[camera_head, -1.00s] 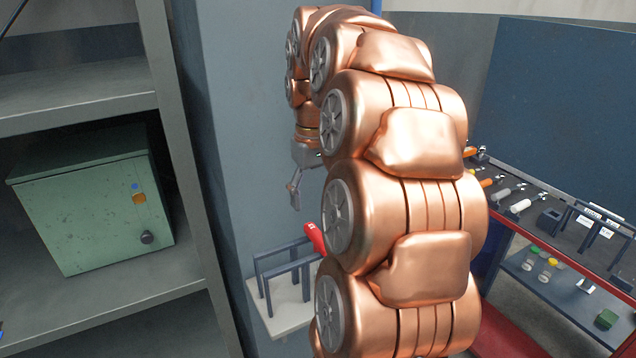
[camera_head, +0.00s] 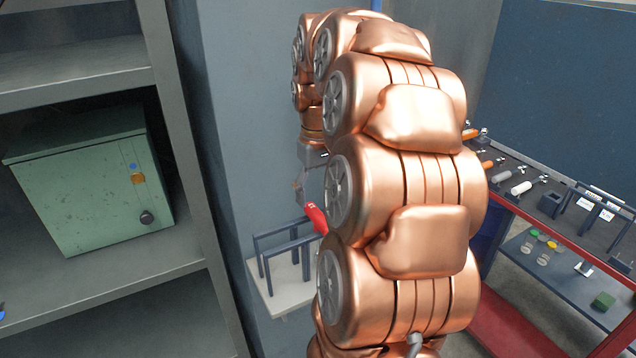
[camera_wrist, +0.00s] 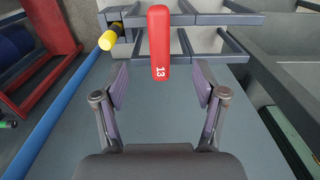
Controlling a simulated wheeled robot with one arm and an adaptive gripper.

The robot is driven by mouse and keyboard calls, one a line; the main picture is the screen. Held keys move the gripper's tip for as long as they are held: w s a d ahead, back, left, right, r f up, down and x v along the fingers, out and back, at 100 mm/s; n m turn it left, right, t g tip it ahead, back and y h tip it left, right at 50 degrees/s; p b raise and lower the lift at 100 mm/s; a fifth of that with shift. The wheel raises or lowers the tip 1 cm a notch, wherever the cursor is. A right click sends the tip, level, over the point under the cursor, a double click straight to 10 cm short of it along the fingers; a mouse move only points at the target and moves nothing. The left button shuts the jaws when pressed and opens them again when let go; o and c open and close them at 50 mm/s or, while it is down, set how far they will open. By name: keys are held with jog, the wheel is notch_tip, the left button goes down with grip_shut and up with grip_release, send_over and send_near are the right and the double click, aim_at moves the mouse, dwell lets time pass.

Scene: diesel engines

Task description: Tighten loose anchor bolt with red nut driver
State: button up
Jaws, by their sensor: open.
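The red nut driver (camera_wrist: 159,48), its handle marked 13, is held in a dark rack (camera_wrist: 200,20) in the wrist view. Its handle end lies just ahead of and between my open fingers (camera_wrist: 160,88), with clear gaps on both sides. In the head view the red handle (camera_head: 316,218) shows at the rack (camera_head: 290,250) on a small white wall shelf (camera_head: 284,293), partly behind my arm. My gripper (camera_head: 302,187) is just above it there. I see no anchor bolt in either view.
A blue pipe (camera_wrist: 62,112) runs along the wall. A green box (camera_head: 85,190) stands on a grey shelf at left. A tool cart (camera_head: 560,215) stands at right.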

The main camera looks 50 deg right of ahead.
aim_at(318, 213)
jog(key=shift+f+b, duration=1.5)
jog(key=shift+f, duration=1.3)
jog(key=shift+c, duration=0.2)
grip_shut()
jog(key=shift+r, duration=0.15)
notch_tip(318, 213, up, 16)
jog(key=p, duration=0.4)
jog(key=shift+p, duration=0.3)
dwell(0.8)
